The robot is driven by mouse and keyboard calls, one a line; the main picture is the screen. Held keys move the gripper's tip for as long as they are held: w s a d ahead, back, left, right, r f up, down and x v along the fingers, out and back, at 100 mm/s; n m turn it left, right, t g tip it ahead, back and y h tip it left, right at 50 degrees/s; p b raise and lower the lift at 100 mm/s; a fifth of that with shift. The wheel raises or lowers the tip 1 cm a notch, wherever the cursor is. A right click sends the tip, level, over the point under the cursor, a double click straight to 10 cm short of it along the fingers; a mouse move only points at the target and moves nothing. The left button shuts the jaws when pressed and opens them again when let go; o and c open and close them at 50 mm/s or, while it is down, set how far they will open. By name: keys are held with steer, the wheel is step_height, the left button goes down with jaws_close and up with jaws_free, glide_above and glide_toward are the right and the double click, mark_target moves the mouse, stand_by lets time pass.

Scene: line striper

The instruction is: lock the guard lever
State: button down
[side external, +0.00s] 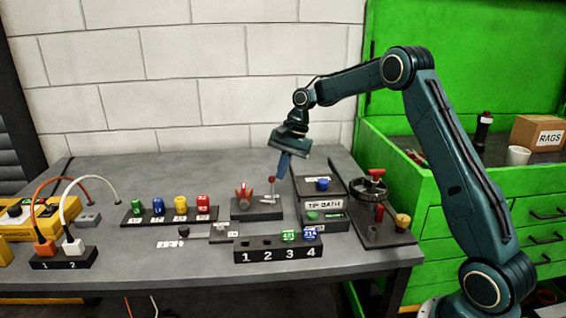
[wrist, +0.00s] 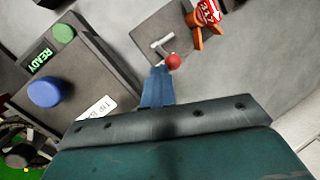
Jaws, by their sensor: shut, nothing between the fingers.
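The lever with the red ball knob (side external: 271,180) stands upright on a dark block (side external: 257,214) near the middle of the bench. The knob also shows in the wrist view (wrist: 174,62), next to a silver bar (wrist: 162,41) on the block. My gripper (side external: 280,178) is shut and empty, pointing down just right of the knob in the side view. In the wrist view its blue fingers (wrist: 158,88) end close to the knob; I cannot tell whether they touch. An orange-red holder (side external: 244,194) on the same block carries a tag reading 317 in the wrist view (wrist: 208,12).
A numbered rack (side external: 262,254) stands in front. Colored tips (side external: 181,204) stand in a row to the left.

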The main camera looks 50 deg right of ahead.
steer(key=shift+r, duration=0.15)
steer(key=shift+r, duration=0.7)
steer(key=shift+r, duration=0.1)
stand_by(0.4)
steer(key=v, duration=0.7)
stand_by(0.4)
steer(key=shift+r, duration=0.2)
